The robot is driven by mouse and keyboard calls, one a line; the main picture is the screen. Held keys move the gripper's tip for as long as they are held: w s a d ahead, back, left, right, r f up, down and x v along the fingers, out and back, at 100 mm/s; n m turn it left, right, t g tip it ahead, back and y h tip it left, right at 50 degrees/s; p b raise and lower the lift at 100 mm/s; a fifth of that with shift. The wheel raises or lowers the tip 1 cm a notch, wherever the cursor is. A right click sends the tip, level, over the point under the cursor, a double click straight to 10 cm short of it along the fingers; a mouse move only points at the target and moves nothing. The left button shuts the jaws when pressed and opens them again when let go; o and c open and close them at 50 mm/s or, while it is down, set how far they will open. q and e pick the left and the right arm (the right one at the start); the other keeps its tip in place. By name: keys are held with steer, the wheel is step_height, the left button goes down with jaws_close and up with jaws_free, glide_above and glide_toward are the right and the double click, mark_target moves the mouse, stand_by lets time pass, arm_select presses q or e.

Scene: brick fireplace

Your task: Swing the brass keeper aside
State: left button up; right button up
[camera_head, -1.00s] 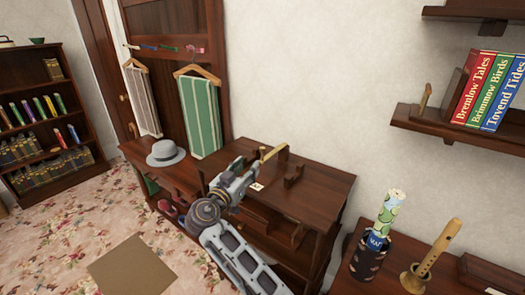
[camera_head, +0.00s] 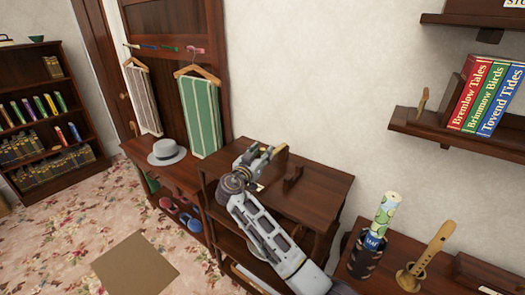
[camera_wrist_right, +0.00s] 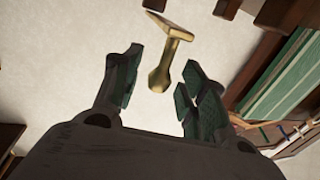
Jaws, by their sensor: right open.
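The brass keeper (camera_wrist_right: 172,50) shows in the right wrist view as a T-shaped brass piece with a wide end and a narrow stem. Its lower end (camera_wrist_right: 159,78) lies between the fingers of my right gripper (camera_wrist_right: 157,85), with gaps visible on both sides. The gripper is open. In the head view my right gripper (camera_head: 262,153) is at the back of the dark wooden cabinet top (camera_head: 315,185) and mostly hides the keeper there. My left gripper is not in view.
A small wooden upright (camera_head: 292,179) stands on the cabinet top right of the gripper. A wall shelf (camera_head: 450,135) with books is at right.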

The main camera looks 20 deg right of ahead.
steer(key=shift+w+d, duration=0.35)
steer(key=shift+c, duration=0.4)
jaws_close()
